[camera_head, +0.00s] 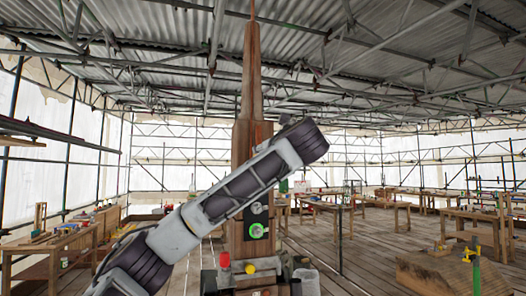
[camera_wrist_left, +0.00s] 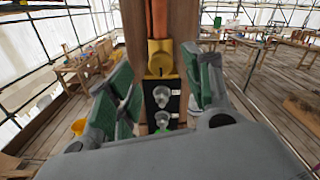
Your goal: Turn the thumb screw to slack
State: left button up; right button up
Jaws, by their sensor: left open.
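A tall wooden spire (camera_head: 252,90) stands in front of me. Its post carries a dark plate (camera_wrist_left: 152,108) with an upper silver knob (camera_wrist_left: 161,96) and a lower silver knob (camera_wrist_left: 162,119). A yellow block with a round fitting (camera_wrist_left: 159,62) sits above the plate. In the head view the upper knob (camera_head: 257,208) and the green-ringed lower knob (camera_head: 256,231) show below my arm. I cannot tell which fitting is the thumb screw. My left gripper (camera_wrist_left: 160,78) is open, its green-padded fingers either side of the post, holding nothing. My arm hides it in the head view.
A red piece (camera_head: 224,260) and a yellow piece (camera_head: 249,268) sit low at the spire's base. Workbenches (camera_head: 470,218) stand at right, and another bench (camera_head: 50,245) at left. A wooden block (camera_head: 440,272) lies on the plank floor at right.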

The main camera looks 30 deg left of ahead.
pick_arm(q)
jog(key=shift+p+x, duration=0.8)
jog(key=shift+x, duration=2.05)
jog(key=shift+c, duration=0.2)
jog(key=c, duration=1)
